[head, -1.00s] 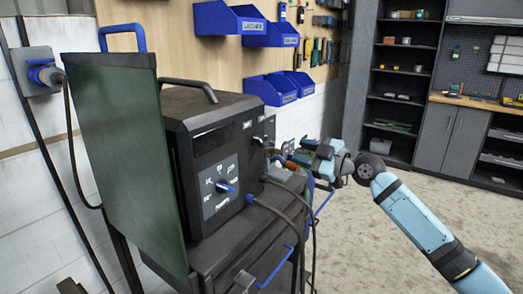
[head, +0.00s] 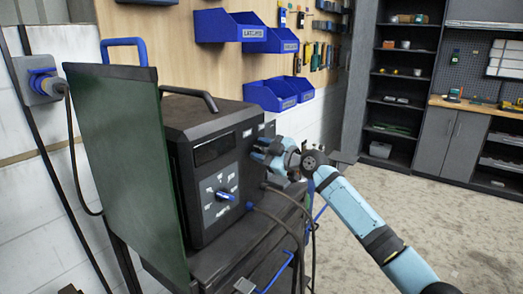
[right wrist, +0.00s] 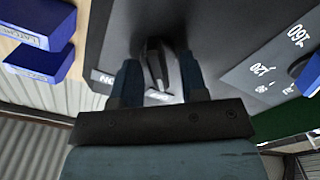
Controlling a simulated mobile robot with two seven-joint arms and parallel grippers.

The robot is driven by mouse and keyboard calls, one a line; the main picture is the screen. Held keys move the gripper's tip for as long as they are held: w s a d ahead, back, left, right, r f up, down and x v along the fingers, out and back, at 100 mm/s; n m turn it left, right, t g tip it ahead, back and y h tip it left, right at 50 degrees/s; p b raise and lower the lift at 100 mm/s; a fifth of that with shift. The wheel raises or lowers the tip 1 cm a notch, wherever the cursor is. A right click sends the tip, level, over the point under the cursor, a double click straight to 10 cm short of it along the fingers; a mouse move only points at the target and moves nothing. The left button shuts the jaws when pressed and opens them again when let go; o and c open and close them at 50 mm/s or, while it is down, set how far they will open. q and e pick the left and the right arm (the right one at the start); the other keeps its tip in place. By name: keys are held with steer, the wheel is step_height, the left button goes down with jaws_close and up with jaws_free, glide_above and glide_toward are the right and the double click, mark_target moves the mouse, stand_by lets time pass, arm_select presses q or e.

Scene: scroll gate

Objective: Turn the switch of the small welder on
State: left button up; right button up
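The small welder (head: 190,112) is a dark box with a handle on top, standing on a dark cart. My right gripper (head: 258,152) is at the right part of its front face and covers the switch in the head view. In the right wrist view the dark switch (right wrist: 157,66) shows between the two fingers of the right gripper (right wrist: 160,80). The fingers are apart, with gaps visible beside the switch. An upside-down "ON" label (right wrist: 101,78) is partly visible left of the fingers. My left gripper is not in view.
A blue dial (head: 226,196) with printed numbers sits left of the gripper on the welder's front. Dark cables (head: 285,215) hang below. A green panel (head: 130,160) stands at the left. Blue bins (head: 270,93) hang on the wall behind. Floor at the right is clear.

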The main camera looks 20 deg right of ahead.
jaws_close()
